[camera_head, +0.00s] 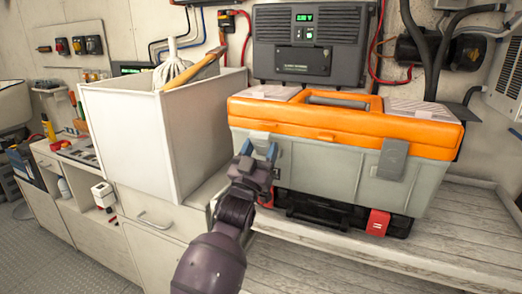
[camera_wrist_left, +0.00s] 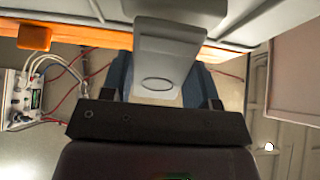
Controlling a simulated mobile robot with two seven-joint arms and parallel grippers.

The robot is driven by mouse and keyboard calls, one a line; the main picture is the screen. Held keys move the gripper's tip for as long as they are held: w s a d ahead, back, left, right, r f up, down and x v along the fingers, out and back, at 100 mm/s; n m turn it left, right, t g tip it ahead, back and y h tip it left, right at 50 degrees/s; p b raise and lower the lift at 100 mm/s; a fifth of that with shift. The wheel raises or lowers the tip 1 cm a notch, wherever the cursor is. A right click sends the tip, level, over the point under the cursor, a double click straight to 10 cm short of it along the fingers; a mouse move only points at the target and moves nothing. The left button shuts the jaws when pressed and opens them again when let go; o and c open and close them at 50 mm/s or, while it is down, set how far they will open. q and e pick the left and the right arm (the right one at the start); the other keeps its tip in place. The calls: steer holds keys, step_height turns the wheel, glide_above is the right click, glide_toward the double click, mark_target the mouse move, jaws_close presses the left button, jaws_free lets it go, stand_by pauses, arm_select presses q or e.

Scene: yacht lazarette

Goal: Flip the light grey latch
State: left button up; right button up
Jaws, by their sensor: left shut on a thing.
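The light grey latch (camera_head: 259,137) is on the left part of the front of a toolbox with an orange lid (camera_head: 330,120) and a grey body (camera_head: 325,170). My left gripper (camera_head: 258,151) is at this latch, its blue fingers on either side of it. In the left wrist view the latch (camera_wrist_left: 168,60) sits between the fingers, and the gripper is shut on it. The latch's exact angle is hard to tell. A darker grey latch (camera_head: 392,159) lies over the seam on the right part of the front. The lid is down. My right gripper is not in view.
A black case with a red latch (camera_head: 377,222) lies below the toolbox on the wooden bench (camera_head: 330,265). A dark grey charger unit (camera_head: 310,45) is on the wall behind.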

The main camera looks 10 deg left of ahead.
arm_select(q)
steer(key=o, duration=1.3)
steer(key=v, duration=1)
steer(key=shift+s+f, duration=0.25)
steer(key=shift+s, duration=0.05)
steer(key=shift+a, duration=0.1)
